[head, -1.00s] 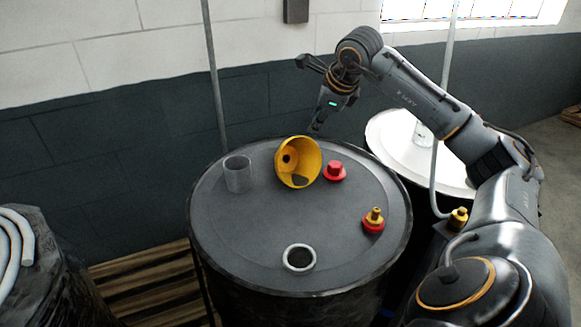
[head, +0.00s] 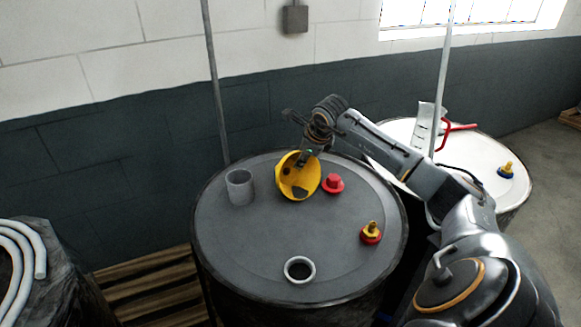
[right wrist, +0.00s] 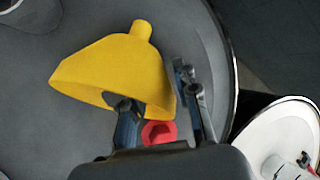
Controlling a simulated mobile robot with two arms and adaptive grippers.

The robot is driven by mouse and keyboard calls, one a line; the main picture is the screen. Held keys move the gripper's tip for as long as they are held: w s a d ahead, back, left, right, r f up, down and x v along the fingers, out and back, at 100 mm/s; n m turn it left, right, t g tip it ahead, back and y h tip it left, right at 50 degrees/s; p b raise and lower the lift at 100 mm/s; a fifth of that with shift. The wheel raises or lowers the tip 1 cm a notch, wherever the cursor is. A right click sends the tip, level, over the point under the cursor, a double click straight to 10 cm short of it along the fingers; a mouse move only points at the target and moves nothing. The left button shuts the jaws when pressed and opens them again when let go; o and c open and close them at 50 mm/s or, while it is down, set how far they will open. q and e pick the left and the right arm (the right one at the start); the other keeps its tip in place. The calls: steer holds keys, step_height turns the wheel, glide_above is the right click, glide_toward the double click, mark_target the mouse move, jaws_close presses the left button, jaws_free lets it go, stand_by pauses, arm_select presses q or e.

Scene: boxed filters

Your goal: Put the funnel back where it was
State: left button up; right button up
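The yellow funnel (head: 290,183) lies tilted on its side on the black drum's lid (head: 240,245), its wide mouth facing the front. My right gripper (head: 306,155) is at the funnel's upper right rim. In the right wrist view its fingers (right wrist: 158,100) are apart, one overlapping the funnel's mouth and the other just outside its wall; the funnel (right wrist: 125,70) shows between them. I cannot tell whether either finger touches it. A white ring (head: 299,270) surrounds a dark opening at the lid's front. My left gripper is not in view.
A red plug (head: 333,183) is close to the funnel's right, and a red-and-yellow plug (head: 371,232) is nearer the right edge. A grey cup (head: 239,187) stands left. A white-topped drum (head: 500,185) is behind right. The lid's middle is clear.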

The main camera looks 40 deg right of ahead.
steer(key=shift+w+d+f, duration=0.1)
steer(key=shift+w+f, duration=0.25)
steer(key=shift+f, duration=0.25)
jaws_close()
steer(key=shift+r, duration=0.15)
